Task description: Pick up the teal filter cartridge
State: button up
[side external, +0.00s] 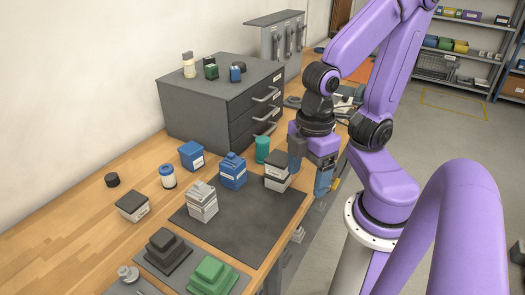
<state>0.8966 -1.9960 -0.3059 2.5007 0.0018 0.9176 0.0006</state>
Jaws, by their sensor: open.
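The teal filter cartridge (262,149) is a small upright cylinder. It stands at the back edge of the dark mat, just behind a white box with a dark top (277,171); its lower part is partly hidden. My gripper (309,177) points down to the right of the cartridge and of that box, near the bench's right edge. Its two blue-grey fingers are apart and I see nothing between them. The cartridge stands clear of the fingers.
A blue box (232,171) and a light grey box (202,202) stand close left of the cartridge. A dark drawer cabinet (190,115) rises behind. The dark mat (245,222) is bare towards the front right. Green and black stepped blocks (211,274) lie in front.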

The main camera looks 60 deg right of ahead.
notch_tip(320, 180, up, 5)
jog(key=w+d+f+m+g+y, duration=0.15)
jog(key=w+d+m+y, duration=0.85)
jog(key=m, duration=1.5)
jog(key=w+d+r+m+t+h, duration=0.1)
jog(key=d+m+t+h, duration=0.2)
jog(key=d+m+t, duration=1.25)
jog(key=m+g, duration=0.2)
jog(key=g, duration=0.1)
send_near(257, 147)
jog(key=x, duration=0.3)
jog(key=d+x, duration=0.1)
jog(key=x, duration=0.6)
jog(key=shift+w+d+f, duration=0.1)
jog(key=shift+w+f, duration=0.25)
jog(key=shift+f, duration=0.05)
jog(key=c, duration=1.1)
